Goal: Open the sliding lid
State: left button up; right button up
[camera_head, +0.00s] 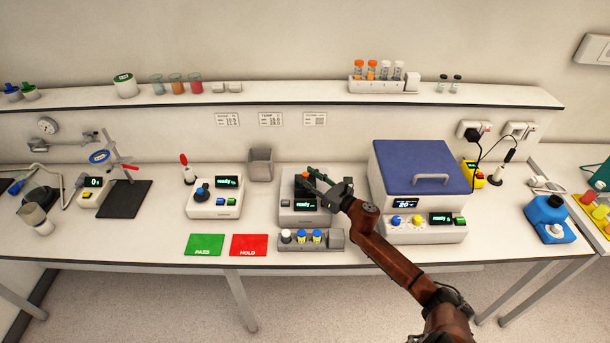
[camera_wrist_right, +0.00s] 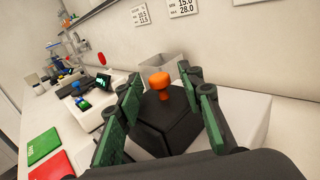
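The small grey device (camera_head: 285,215) stands at the middle of the bench, with a dark top and a small green "ready" display. An orange knob (camera_wrist_right: 160,82) stands up from its dark lid (camera_wrist_right: 165,120) in the wrist view. My right gripper (camera_head: 317,180) is over this device and hides much of its top. In the wrist view the two green-padded fingers (camera_wrist_right: 165,108) are apart, one on each side of the knob, with a gap to it. Whether the lid is open cannot be told. My left gripper is in neither view.
A larger device with a blue lid and handle (camera_head: 425,160) stands close to the right. A rack of capped vials (camera_head: 337,238) is in front, with green (camera_head: 205,245) and red (camera_head: 249,245) mats left of it. A grey bin (camera_head: 261,164) stands behind left.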

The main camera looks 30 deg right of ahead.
jog(key=shift+w+a, duration=0.15)
jog(key=shift+w, duration=0.5)
jog(key=shift+c, duration=0.5)
grip_shut()
